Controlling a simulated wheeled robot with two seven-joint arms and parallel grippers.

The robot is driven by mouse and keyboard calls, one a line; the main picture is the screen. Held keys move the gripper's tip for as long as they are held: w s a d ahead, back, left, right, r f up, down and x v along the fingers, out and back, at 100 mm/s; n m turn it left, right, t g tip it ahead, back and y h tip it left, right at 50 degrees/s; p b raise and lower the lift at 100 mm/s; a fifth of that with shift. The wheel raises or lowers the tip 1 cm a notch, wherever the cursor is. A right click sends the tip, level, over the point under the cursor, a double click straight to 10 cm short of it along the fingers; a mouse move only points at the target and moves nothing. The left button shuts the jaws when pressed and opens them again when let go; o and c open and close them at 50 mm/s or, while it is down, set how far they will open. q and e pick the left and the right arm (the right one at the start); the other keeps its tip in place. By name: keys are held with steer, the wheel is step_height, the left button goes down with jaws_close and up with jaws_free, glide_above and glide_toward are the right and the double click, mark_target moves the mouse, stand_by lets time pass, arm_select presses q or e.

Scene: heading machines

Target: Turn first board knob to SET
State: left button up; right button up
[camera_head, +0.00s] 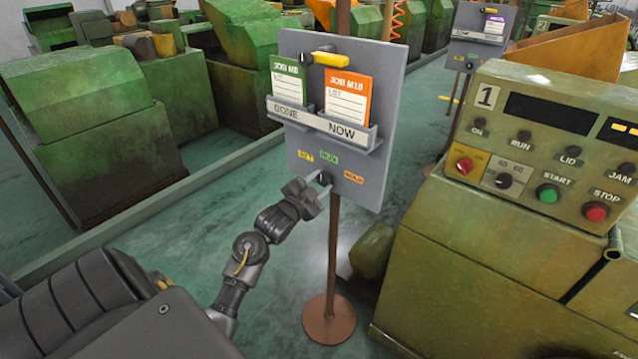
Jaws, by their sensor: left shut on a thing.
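The first board (365,107) is a grey panel on a brown post, in the middle of the head view. Its knob (325,177) is small and dark, low on the panel. A yellow SET label (305,156), a green RUN label (329,158) and an orange label (353,177) sit around it. My left gripper (321,186) reaches in from the lower left and is shut on the knob. The fingers partly hide the knob, so I cannot tell which label it points to. My right gripper is not in view.
A green card (288,85) and an orange card (347,98) stand in the board's DONE and NOW holder. Machine 1's control panel (550,140) stands close on the right. Green machines (85,125) stand on the left. A second board (478,38) is farther back.

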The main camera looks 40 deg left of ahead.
arm_select(q)
steer(key=shift+r+n+p, duration=0.2)
steer(key=shift+n+p, duration=0.2)
steer(key=shift+p, duration=0.25)
steer(key=n+p, duration=0.6)
steer(key=p, duration=0.1)
steer(key=shift+r+g, duration=0.1)
steer(key=shift+g, duration=0.2)
steer(key=n+p, duration=0.2)
steer(key=shift+n+h+p, duration=0.3)
steer(key=shift+n, duration=0.1)
steer(key=shift+f+n+p, duration=0.2)
steer(key=shift+n+p, duration=0.45)
steer(key=shift+n, duration=0.15)
steer(key=o, duration=1)
